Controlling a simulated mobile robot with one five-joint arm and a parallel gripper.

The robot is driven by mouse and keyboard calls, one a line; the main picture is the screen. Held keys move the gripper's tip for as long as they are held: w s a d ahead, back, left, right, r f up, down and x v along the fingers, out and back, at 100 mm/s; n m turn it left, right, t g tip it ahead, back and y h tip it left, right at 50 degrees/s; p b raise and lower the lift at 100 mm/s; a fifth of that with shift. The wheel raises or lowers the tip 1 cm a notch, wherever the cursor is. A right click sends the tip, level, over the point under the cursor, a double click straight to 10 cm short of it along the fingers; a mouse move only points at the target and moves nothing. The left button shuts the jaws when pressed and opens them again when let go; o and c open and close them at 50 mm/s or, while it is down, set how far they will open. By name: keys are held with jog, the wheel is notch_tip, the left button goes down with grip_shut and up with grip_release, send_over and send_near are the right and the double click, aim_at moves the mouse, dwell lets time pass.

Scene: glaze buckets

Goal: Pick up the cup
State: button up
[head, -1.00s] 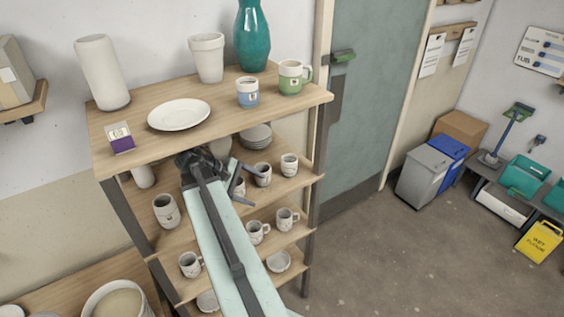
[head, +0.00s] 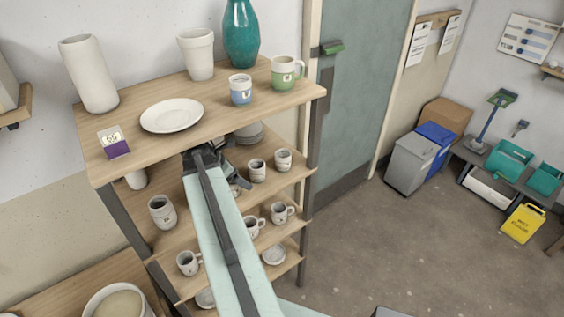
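Several cups stand on the shelf unit. A small blue-and-white cup (head: 241,90) and a green-and-white mug (head: 286,73) are on the top board. On the board below are pale cups, one at left (head: 162,212) and two at right (head: 257,170) and (head: 283,160). Mugs (head: 283,213) and (head: 188,263) stand lower down. My gripper (head: 240,182) reaches into the space under the top board, left of the two right-hand cups. The arm and board hide much of it, so its opening and any contact are unclear. Another cup is partly hidden behind it.
The top board (head: 141,139) also bears a white plate (head: 172,115), a small purple-and-white box (head: 113,142), white vases (head: 88,74) and a teal vase (head: 241,34). Stacked plates (head: 250,133) are behind. Open floor (head: 400,245) lies to the right.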

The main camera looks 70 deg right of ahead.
aim_at(287, 159)
jog(key=s+d, duration=0.3)
jog(key=d, duration=0.2)
jog(key=s+d, duration=0.3)
jog(key=d, duration=0.1)
jog(key=s+d, duration=0.3)
jog(key=d, duration=0.2)
jog(key=shift+s+d, duration=0.25)
jog(key=shift+d, duration=0.1)
jog(key=s+d+f+b, duration=0.2)
jog(key=d+f+b, duration=0.1)
jog(key=shift+r, duration=0.25)
jog(key=c, duration=1.6)
jog(key=shift+r+p, duration=0.15)
jog(key=shift+p, duration=0.2)
